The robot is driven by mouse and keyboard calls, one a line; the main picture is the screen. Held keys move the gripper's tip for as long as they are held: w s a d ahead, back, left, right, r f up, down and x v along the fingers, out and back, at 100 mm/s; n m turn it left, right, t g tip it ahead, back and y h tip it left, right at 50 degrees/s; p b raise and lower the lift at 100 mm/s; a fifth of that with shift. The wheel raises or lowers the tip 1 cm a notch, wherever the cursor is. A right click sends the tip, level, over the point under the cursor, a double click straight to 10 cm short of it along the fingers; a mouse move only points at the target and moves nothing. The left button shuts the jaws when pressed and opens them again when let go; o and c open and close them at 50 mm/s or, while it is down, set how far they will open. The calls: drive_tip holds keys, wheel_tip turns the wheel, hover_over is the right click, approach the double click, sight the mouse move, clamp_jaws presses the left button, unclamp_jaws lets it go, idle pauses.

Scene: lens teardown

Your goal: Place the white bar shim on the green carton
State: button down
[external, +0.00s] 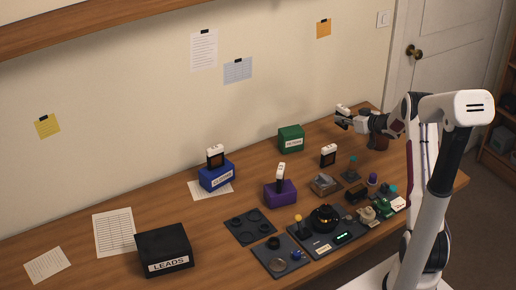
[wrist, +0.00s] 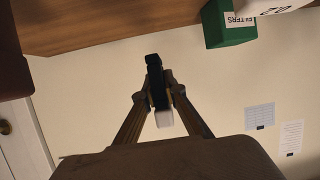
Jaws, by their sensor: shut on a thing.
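The white bar shim (wrist: 165,118), a small block with a white end and a black end, is between the fingers of my gripper (wrist: 158,97) in the wrist view. My gripper (external: 345,120) is shut on it and holds it up above the far right of the table, its white top (external: 343,108) showing in the external view. The green carton (external: 291,139) stands at the back of the table, left of my gripper and apart from it. It also shows at the top right of the wrist view (wrist: 230,34). Nothing is seen on its top in the external view.
Similar white-and-black pieces stand on the blue box (external: 216,177), on the purple box (external: 280,194) and on the table (external: 328,155). A black LEADS box (external: 163,249) is at front left. Dark trays (external: 250,227) and small parts crowd the front. Table around the carton is mostly clear.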

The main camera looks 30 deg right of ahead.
drive_tip(key=w+a+r, duration=0.3)
drive_tip(key=a+r, duration=0.1)
drive_tip(key=a, duration=0.4)
drive_tip(key=w+a+r+m+h, duration=0.1)
drive_tip(key=w+a+r, duration=0.2)
drive_tip(key=a, duration=0.6)
wheel_tip(320, 180, up, 2)
drive_tip(key=shift+w+r, duration=0.1)
drive_tip(key=shift+w, duration=0.15)
hover_over(296, 134)
drive_tip(key=shift+f, duration=3.15)
drive_tip(key=shift+f, duration=0.15)
drive_tip(key=shift+f, duration=1.75)
drive_tip(key=shift+f, duration=0.1)
drive_tip(key=c, duration=2.1)
unclamp_jaws()
